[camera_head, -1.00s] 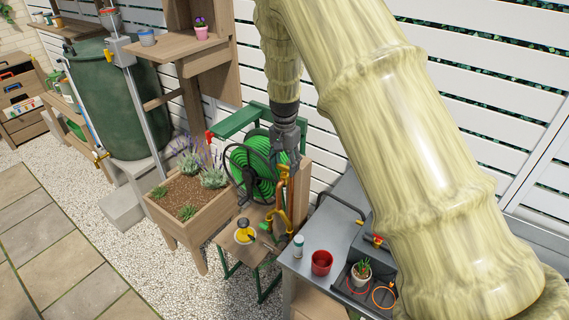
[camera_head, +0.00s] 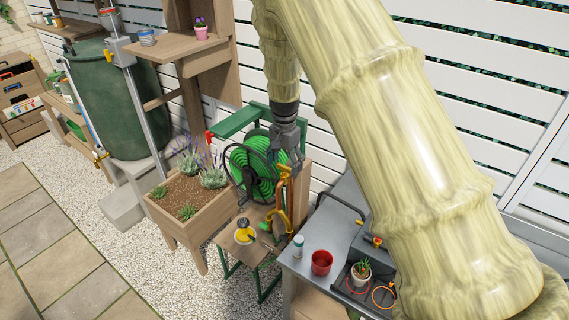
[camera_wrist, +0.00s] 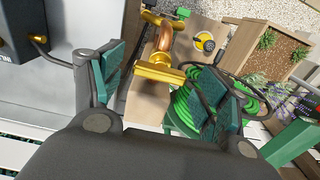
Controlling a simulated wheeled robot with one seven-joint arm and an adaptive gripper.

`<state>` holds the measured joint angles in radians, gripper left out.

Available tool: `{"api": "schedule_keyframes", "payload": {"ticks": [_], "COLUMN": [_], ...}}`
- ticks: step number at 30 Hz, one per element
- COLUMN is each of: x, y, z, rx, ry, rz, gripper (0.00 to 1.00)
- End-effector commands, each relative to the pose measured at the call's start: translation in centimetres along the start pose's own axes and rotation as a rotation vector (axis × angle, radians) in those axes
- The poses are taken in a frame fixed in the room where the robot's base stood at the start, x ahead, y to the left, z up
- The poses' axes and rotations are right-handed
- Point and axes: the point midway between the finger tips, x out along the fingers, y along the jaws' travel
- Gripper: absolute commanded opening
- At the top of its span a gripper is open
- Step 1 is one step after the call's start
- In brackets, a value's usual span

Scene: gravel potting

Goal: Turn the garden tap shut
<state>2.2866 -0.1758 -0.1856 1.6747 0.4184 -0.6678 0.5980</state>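The brass garden tap (camera_head: 284,190) is on the wooden post (camera_head: 304,181) beside the green hose reel. In the wrist view the tap's yellow brass handle (camera_wrist: 160,71) lies ahead, in the space between my two teal finger pads. My gripper (camera_head: 291,160) is just above the tap in the head view and points down. In the wrist view my gripper (camera_wrist: 160,90) has its fingers wide apart, with nothing held. The pads do not visibly touch the handle; the exact distance cannot be told.
The green hose reel (camera_head: 252,172) with its dark crank wheel stands close to the tap. A planter (camera_head: 187,205) is to the left. A grey bench with a red pot (camera_head: 321,262) is to the right.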

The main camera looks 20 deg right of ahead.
Motion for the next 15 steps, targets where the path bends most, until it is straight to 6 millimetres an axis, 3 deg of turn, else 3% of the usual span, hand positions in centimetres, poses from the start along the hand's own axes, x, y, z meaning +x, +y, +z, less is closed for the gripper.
{"api": "schedule_keyframes", "payload": {"ticks": [8,15], "x": [-0.1,-2.9], "y": [0.0,0.0], "z": [0.1,0.0], "rx": [-0.001,-0.001], "ry": [-0.001,0.000], "rz": [0.001,-0.001], "gripper": [0.75,0.75]}}
